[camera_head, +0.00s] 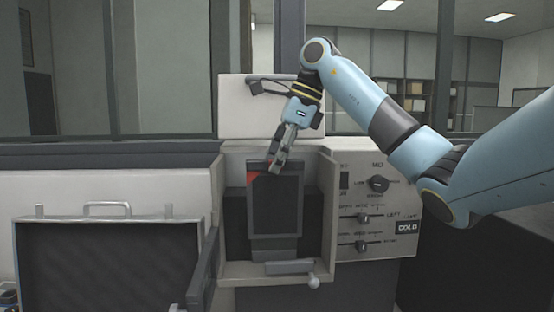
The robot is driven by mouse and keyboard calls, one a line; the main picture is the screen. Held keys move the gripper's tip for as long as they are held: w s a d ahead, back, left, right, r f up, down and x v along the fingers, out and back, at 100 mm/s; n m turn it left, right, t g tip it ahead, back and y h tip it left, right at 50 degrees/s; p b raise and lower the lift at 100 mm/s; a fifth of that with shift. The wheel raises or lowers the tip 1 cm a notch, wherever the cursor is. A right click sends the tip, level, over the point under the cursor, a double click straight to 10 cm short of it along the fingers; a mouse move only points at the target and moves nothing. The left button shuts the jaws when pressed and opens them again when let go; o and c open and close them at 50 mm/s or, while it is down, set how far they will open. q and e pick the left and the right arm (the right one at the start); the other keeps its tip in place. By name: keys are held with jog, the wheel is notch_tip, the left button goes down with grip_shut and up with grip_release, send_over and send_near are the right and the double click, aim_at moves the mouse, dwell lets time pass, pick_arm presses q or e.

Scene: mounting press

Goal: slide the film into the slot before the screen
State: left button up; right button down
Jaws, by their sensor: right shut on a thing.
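The film (276,208) looks like a dark, upright flat panel with a lighter frame and a red upper-left corner. It is in front of the recess of the mounting press (229,170). My right gripper (275,166) reaches down from above and is shut on the film's top edge near the red corner. A dark surface, perhaps the screen (311,215), shows behind and beside the film. I cannot tell whether the film's lower end is inside the slot. My left gripper is not in view.
A control panel (404,185) with a knob and sliders is on the press's right. An open case (108,220) stands at lower left. A dark open door or flap (203,272) juts forward at the recess's left. A small ledge (290,267) and round knob (314,282) are below.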

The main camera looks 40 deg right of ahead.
jog(key=shift+s+a+f+b, duration=0.3)
jog(key=shift+f+b, duration=0.2)
jog(key=shift+f, duration=0.1)
jog(key=shift+s+a+f+b, duration=0.15)
jog(key=shift+s+f+b, duration=0.15)
jog(key=shift+f+b, duration=0.25)
jog(key=shift+a, duration=0.15)
jog(key=shift+w+d+p, duration=0.85)
jog(key=shift+w+d, duration=0.1)
jog(key=shift+w, duration=0.15)
jog(key=shift+f, duration=0.1)
jog(key=shift+f+b, duration=0.8)
jog(key=shift+f, duration=0.25)
